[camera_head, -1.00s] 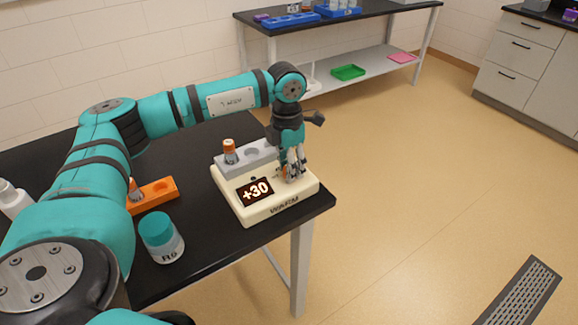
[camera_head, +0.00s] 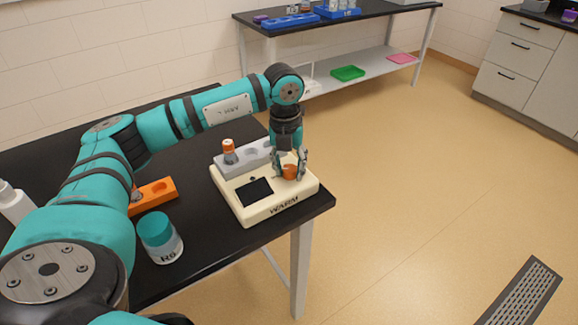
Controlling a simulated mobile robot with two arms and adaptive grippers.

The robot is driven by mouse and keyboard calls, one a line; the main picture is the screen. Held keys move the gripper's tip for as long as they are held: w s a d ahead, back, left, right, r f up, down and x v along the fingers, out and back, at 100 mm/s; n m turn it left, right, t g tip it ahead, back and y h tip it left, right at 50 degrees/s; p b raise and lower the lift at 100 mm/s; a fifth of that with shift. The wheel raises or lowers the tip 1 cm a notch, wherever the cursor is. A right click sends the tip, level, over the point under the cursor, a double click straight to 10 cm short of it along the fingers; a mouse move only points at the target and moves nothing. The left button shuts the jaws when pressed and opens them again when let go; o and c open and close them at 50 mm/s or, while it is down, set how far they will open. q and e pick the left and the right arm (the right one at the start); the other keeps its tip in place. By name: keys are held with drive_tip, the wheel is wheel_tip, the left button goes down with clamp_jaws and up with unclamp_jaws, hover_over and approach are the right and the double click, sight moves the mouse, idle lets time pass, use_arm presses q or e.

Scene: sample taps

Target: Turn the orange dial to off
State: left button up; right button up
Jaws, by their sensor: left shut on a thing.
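The orange dial (camera_head: 290,171) sits on the right part of the top of a cream warmer (camera_head: 236,206) marked WARM. The warmer's display (camera_head: 255,191) is dark and shows no digits. My left gripper (camera_head: 290,174) points down over the dial, with one finger on each side of it, shut on it. The dial's pointer mark is too small to read. My right gripper is not in view.
A grey block on the warmer holds an orange-capped vial (camera_head: 229,151). An orange rack (camera_head: 155,194) and a teal-lidded jar (camera_head: 160,238) stand left on the black table (camera_head: 205,240). A back bench (camera_head: 340,20) holds blue racks.

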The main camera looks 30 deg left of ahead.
sight(287, 169)
use_arm(q)
drive_tip(key=shift+r+n, duration=0.1)
drive_tip(key=shift+n, duration=0.5)
drive_tip(key=shift+w, duration=0.1)
drive_tip(key=o, duration=1.1)
drive_tip(key=shift+o, duration=0.2)
drive_tip(key=shift+r, duration=0.15)
wheel_tip(287, 169, up, 12)
drive_tip(key=shift+s+a+f, duration=0.2)
drive_tip(key=shift+s+a, duration=0.05)
drive_tip(key=shift+a, duration=0.05)
drive_tip(key=shift+f, duration=0.1)
